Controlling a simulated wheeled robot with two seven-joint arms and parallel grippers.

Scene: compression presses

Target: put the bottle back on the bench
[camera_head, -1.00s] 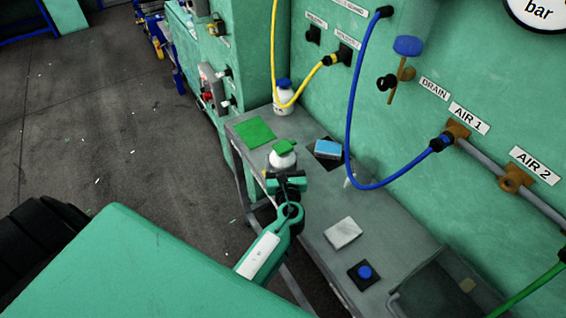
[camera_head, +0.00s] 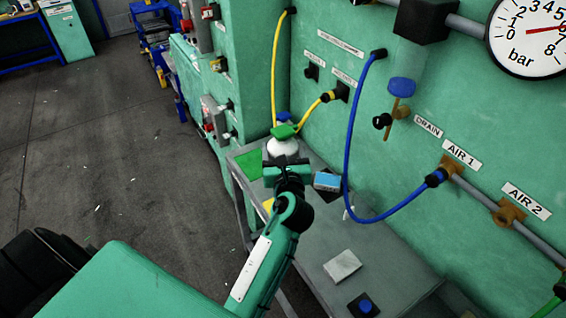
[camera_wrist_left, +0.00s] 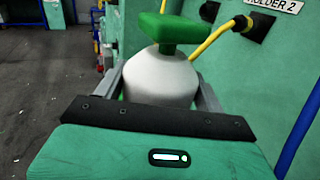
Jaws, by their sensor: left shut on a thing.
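The white bottle with a green cap (camera_head: 284,147) is in my left gripper (camera_head: 286,158) in the head view, over the far part of the grey bench (camera_head: 318,232). In the left wrist view the bottle (camera_wrist_left: 160,78) sits upright between the two grey fingers, which are shut on it. Its lower part is hidden by the gripper, so I cannot tell whether its base touches the bench. A second bottle with a blue cap (camera_head: 284,117) is mostly hidden behind it. My right gripper is not in view.
A green mat (camera_head: 249,163) lies at the bench's far left. A blue sponge (camera_head: 327,180), a white block (camera_head: 342,265) and a blue button (camera_head: 365,305) are on the bench. A yellow hose (camera_head: 277,60) and a blue hose (camera_head: 349,140) hang close by.

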